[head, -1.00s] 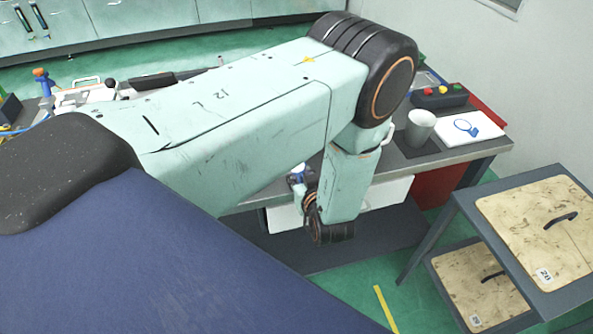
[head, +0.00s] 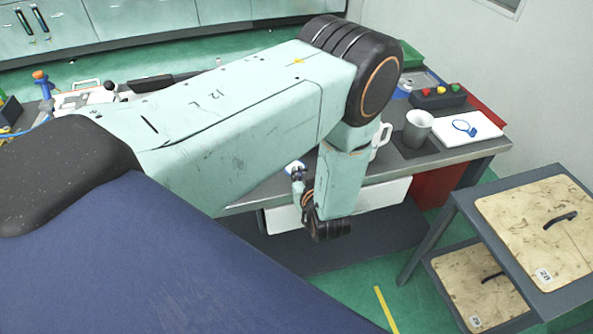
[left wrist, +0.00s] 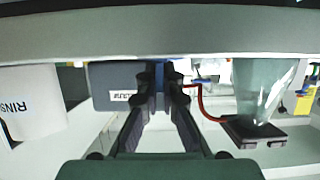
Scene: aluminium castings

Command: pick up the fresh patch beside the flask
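My left gripper (head: 298,174) hangs at the front edge of the workbench in the head view. In the left wrist view its two dark fingers (left wrist: 160,80) lean close together. A narrow blue strip (left wrist: 159,76) shows between the tips; I cannot tell whether it is gripped or behind them. A pale green glass flask (left wrist: 263,88) stands on a small dark plate (left wrist: 253,132) to the right, apart from the fingers. My arm hides the flask in the head view. A small white and blue object (head: 293,167) shows by the gripper; I cannot tell if it is the patch. My right gripper is out of view.
A white container marked RINSE (left wrist: 30,102) and a grey labelled box (left wrist: 113,84) stand left of the fingers. On the bench are a grey cup (head: 418,129), a white mug (head: 381,139), a button box (head: 438,97) and a white board (head: 472,130). A cart (head: 540,225) stands right.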

